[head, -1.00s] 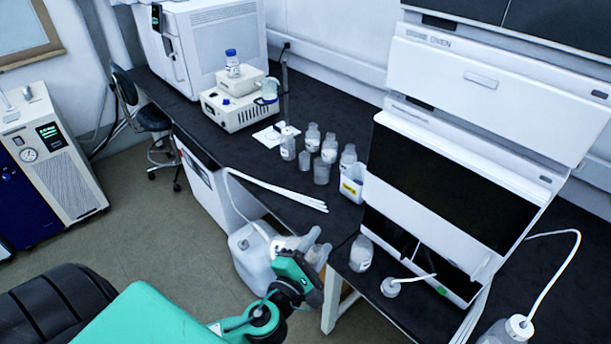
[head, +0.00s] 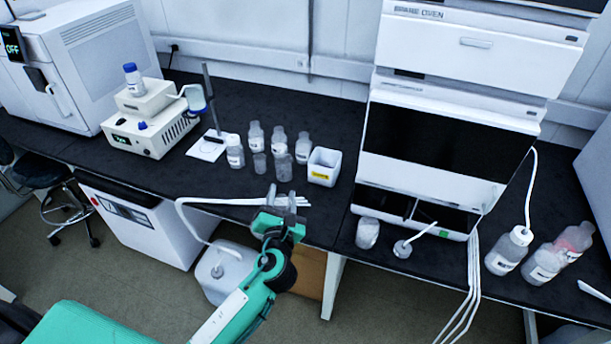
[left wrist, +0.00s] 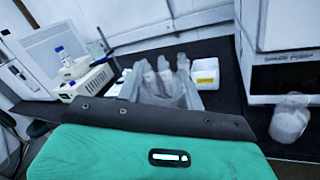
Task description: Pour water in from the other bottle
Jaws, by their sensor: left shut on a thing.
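My left gripper (head: 281,217) is at the front edge of the black bench and is shut on a clear bottle. In the left wrist view the held bottle (left wrist: 168,90) is large and translucent, rising beyond the gripper; its lower part is hidden. In the head view it is hard to separate from the bottles behind. Several clear labelled bottles (head: 256,135) and a small clear vessel (head: 260,163) stand upright on the bench behind the gripper. At the right stand a tubed bottle (head: 507,252), a clear bottle (head: 544,264) and a pinkish bottle (head: 575,240). My right gripper is out of view.
A white labelled box (head: 323,167) stands right of the bottles. White tubes (head: 225,201) lie along the bench edge, above a white jug (head: 225,270) below. A white instrument (head: 460,60) fills the right.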

